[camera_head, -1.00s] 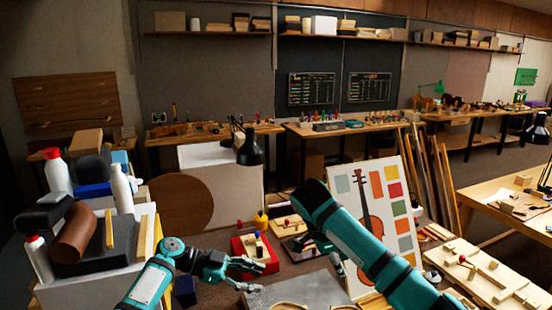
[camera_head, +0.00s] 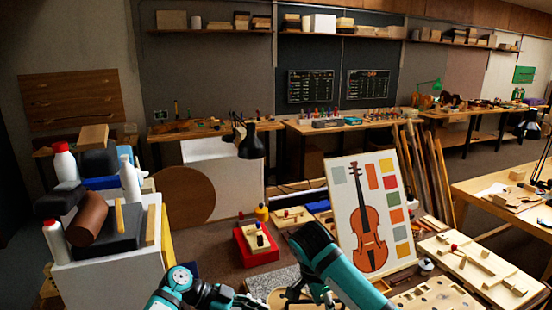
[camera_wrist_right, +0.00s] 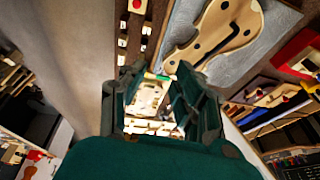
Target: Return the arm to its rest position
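My right arm (camera_head: 335,265) comes in from the lower right in the head view, in front of the violin picture board (camera_head: 368,215). Its gripper is at the bottom edge there, partly hidden. In the right wrist view my right gripper (camera_wrist_right: 160,80) has its two fingers apart with nothing seen between them. A pale wooden violin body (camera_wrist_right: 222,32) lies on a grey mat (camera_wrist_right: 268,32) beyond the fingers. My left arm is at the bottom of the head view; its gripper (camera_head: 240,301) is partly cut off, so its opening is unclear.
A red tray (camera_head: 257,258) sits on the bench ahead of the arms. A white cabinet (camera_head: 105,280) loaded with bottles and boxes stands at the left. A wooden board with blocks (camera_head: 480,268) lies at the right. A black lamp (camera_head: 250,143) stands behind.

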